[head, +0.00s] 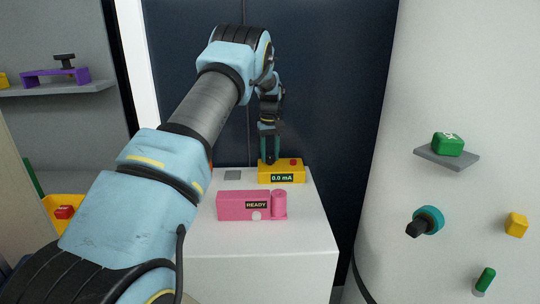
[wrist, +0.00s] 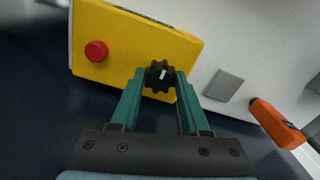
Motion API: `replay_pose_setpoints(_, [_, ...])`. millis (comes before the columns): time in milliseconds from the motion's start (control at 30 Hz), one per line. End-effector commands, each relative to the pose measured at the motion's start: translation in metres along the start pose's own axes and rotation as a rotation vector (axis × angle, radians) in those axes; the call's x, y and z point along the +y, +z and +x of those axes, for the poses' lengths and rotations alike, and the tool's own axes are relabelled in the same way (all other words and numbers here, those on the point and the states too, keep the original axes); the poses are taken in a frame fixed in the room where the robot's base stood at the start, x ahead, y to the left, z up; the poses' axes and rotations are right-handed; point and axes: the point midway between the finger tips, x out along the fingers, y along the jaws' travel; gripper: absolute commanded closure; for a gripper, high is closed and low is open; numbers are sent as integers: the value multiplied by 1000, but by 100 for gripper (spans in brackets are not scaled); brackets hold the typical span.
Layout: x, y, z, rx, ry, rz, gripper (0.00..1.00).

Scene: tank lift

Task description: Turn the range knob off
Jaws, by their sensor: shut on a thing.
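The range knob (wrist: 160,75) is a black, ridged dial with a white mark, on the face of a yellow meter box (wrist: 125,37). The yellow box also stands at the back of the white table in the head view (head: 296,172), with a display reading 0.0 mA. My gripper (wrist: 159,82) is shut on the knob, one green finger on each side of it. In the head view my gripper (head: 269,158) reaches down onto the left part of the box, and the knob is hidden there.
A red button (wrist: 96,51) sits on the same box. A grey square (wrist: 223,85) and an orange tool (wrist: 277,125) lie beside it. In the head view a pink READY device (head: 232,206) stands in front of the box on the white table (head: 310,235).

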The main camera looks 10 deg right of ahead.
Motion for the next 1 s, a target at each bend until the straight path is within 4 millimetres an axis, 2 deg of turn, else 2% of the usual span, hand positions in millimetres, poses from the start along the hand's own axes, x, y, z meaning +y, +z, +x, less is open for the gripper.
replay_pose_setpoints(533, [0, -1, -1, 3, 2, -23, 100])
replay_pose_setpoints(567, [0, -1, -1, 3, 2, -23, 51])
replay_pose_setpoints(800, [0, 0, 0, 1, 1, -22, 24])
replay_pose_setpoints(1000, [0, 0, 0, 1, 0, -22, 24])
